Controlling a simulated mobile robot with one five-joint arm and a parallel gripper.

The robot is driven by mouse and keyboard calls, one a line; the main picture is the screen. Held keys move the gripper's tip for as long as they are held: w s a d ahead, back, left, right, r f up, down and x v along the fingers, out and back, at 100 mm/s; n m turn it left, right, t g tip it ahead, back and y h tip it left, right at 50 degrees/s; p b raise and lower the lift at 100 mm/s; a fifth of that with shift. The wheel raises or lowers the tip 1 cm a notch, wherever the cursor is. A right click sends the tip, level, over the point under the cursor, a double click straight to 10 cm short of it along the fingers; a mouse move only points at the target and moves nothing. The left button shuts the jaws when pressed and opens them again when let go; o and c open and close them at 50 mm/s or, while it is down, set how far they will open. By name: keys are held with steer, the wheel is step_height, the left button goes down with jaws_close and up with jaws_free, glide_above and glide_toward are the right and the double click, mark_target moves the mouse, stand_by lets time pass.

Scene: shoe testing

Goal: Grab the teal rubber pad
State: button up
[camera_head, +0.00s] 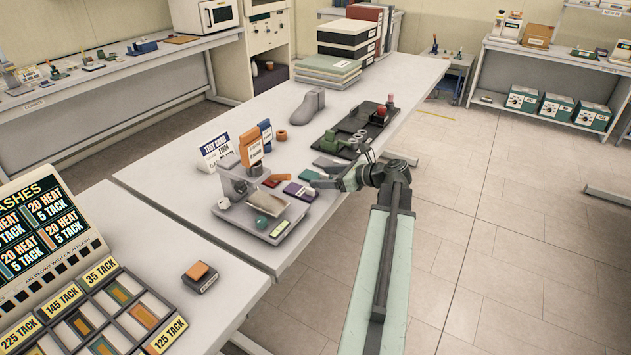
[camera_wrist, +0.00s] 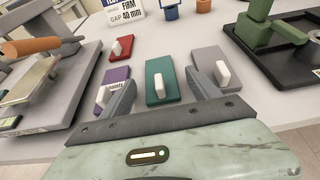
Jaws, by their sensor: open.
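The teal rubber pad (camera_wrist: 160,67) lies flat on the table in the middle of the wrist view, with a white upright tab on it. In the head view the teal pad (camera_head: 309,175) is small, just left of my gripper (camera_head: 327,184). In the wrist view my gripper (camera_wrist: 160,80) is open and empty. Its two dark fingers point toward the teal pad, one on each side in the picture. I cannot tell whether the fingertips are level with the tab or still above it.
A purple pad (camera_wrist: 113,92) and a dark red pad (camera_wrist: 120,47) lie left of the teal one. A grey pad (camera_wrist: 211,70) lies right. A grey test stand (camera_wrist: 70,105) is at left; a black tray with a green device (camera_wrist: 259,30) is at right.

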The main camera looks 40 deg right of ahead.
steer(key=shift+w, duration=0.1)
steer(key=c, duration=1.5)
